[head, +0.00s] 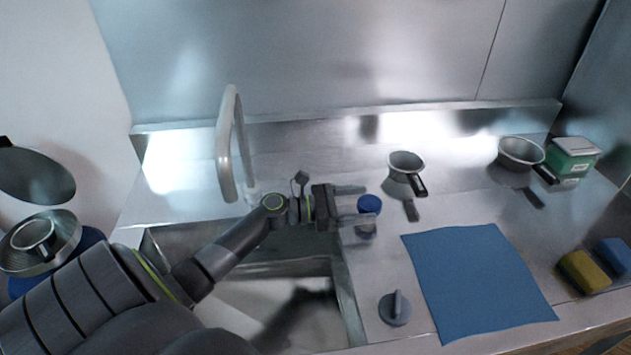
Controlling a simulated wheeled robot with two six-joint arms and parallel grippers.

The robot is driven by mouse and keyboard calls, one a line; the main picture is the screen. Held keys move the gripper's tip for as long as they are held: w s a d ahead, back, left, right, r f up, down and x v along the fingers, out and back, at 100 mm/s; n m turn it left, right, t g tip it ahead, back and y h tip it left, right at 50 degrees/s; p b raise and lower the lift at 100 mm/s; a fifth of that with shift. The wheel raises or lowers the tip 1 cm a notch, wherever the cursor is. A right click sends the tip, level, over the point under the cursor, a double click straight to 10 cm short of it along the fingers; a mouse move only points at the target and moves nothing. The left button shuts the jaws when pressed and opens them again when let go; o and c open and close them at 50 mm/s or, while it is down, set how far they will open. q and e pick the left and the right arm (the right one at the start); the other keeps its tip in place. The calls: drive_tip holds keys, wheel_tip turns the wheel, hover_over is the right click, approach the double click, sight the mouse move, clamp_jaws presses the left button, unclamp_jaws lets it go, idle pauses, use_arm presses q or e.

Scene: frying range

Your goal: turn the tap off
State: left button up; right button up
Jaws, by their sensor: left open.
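The tap's tall pale curved spout (228,140) rises behind the sink (347,300) at left; I cannot make out running water. A round blue-topped piece (369,203) stands on the counter right of the basin; I cannot tell whether it is the tap's control. My left gripper (357,205) reaches over the basin from the left, open and empty. Its two fingers point right, and the blue top is at their tips; I cannot tell whether they touch it. A grey disc with a raised grip (395,308) lies on the counter nearer the front. My right gripper is out of view.
A blue mat (478,280) lies right of the basin. Two small pans (405,165) (520,152) stand behind it. A green and white box (572,158) is at back right, with yellow (584,271) and blue (615,255) sponges at front right. Pans (38,240) are stacked at left.

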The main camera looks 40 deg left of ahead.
use_arm(q)
drive_tip(key=b+v, duration=0.2)
drive_tip(key=v, duration=1)
drive_tip(key=shift+s+a, duration=0.25)
drive_tip(key=shift+s, duration=0.1)
drive_tip(key=shift+r, duration=0.1)
